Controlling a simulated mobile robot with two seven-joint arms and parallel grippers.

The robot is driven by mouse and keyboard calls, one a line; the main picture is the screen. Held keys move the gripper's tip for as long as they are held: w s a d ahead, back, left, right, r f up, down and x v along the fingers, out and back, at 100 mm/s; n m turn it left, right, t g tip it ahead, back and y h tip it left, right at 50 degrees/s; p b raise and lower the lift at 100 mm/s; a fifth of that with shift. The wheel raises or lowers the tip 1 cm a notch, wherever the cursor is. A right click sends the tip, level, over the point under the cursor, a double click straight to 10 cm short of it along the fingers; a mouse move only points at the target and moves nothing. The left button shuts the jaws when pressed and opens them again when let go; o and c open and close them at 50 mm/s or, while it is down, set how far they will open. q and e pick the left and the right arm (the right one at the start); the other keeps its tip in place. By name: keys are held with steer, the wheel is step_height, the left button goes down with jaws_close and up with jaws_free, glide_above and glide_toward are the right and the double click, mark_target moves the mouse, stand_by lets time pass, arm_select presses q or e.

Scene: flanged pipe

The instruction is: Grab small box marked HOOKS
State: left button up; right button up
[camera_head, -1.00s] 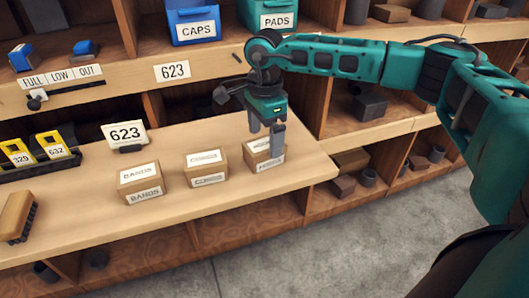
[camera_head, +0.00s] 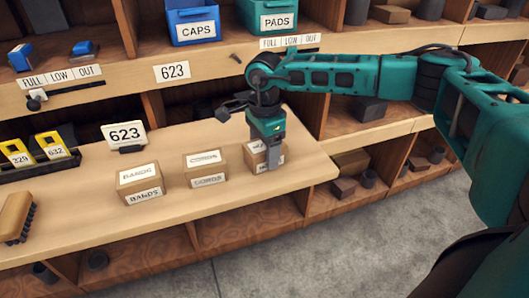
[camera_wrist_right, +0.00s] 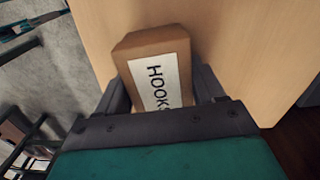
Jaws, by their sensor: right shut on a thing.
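The small cardboard box marked HOOKS (camera_wrist_right: 178,48) is between the fingers of my right gripper in the right wrist view, its white label facing the camera. In the head view the HOOKS box (camera_head: 252,161) stands at the right end of the wooden shelf, partly hidden by my right gripper (camera_head: 270,160), which has come down over it from above. My right gripper is shut on the box, and the box looks to be still on the shelf top. My left gripper is not in view.
A CORDS box (camera_head: 206,168) and a BANDS box (camera_head: 139,180) stand to the left on the shelf (camera_head: 220,222). A 623 sign (camera_head: 125,134) and a brush (camera_head: 16,216) are farther left. Blue CAPS (camera_head: 192,24) and teal PADS (camera_head: 267,18) bins sit above.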

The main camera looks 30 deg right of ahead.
steer(key=c, duration=0.5)
steer(key=shift+o, duration=0.2)
steer(key=shift+r, duration=0.15)
